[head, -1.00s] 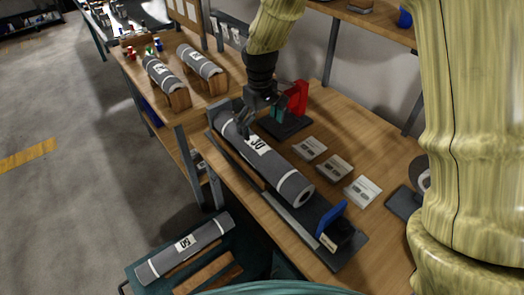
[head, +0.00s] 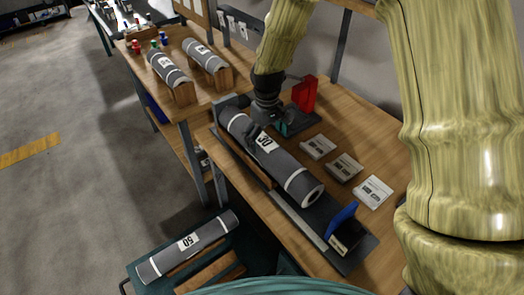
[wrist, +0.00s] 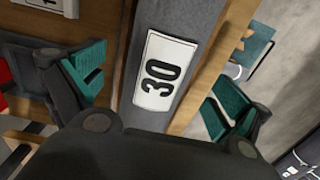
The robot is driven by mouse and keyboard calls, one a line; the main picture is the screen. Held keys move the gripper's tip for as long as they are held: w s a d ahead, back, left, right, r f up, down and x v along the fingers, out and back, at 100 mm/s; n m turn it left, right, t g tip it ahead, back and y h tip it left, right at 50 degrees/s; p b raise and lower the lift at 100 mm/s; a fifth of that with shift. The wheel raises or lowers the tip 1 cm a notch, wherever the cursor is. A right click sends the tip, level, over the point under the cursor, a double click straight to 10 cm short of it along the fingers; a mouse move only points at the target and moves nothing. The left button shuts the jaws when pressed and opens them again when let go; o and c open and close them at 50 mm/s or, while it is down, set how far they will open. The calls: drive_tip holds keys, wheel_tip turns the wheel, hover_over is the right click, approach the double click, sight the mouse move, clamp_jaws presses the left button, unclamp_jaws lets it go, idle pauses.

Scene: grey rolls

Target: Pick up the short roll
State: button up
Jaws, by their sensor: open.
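In the wrist view the label on this roll (wrist: 162,72) reads 30. In the wrist view my gripper (wrist: 158,95) is open, with one teal-padded finger on each side of the roll. I cannot tell whether the pads touch it. Two shorter-looking grey rolls (head: 168,69) (head: 204,56) rest on wooden stands on the farther bench.
Another grey roll (head: 188,244), labelled 50, lies in a teal cart at lower left. A blue-handled tool (head: 343,220) stands at the cradle's near end. Several label cards (head: 343,166) and a red block (head: 305,93) are right of the roll.

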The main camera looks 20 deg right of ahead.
drive_tip(key=shift+s+a+f+p, duration=0.1)
drive_tip(key=shift+f+p, duration=0.75)
drive_tip(key=shift+f, duration=1.75)
drive_tip(key=c, duration=1.4)
drive_tip(key=shift+r, duration=0.15)
